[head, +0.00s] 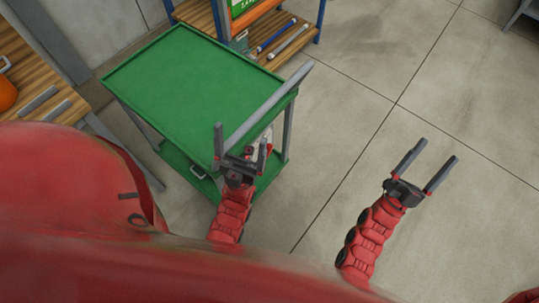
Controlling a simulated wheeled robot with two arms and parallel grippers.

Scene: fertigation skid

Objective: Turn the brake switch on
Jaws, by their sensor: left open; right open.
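I cannot make out a brake switch in the head view. A green cart (185,85) with a flat, empty, rimmed top stands left of centre, with a grey bar (272,103) along its right side. My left gripper (240,134) is open at the near end of this bar. Its fingers appear on either side of the bar's end, and I cannot tell whether they touch it. My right gripper (438,150) is open and empty over bare floor to the right of the cart.
A small red and white item (267,143) shows partly behind my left gripper. A wooden-shelved rack (270,45) holding tubes stands behind the cart. A wooden bench (30,80) is at the left. The concrete floor (440,85) at the right is clear.

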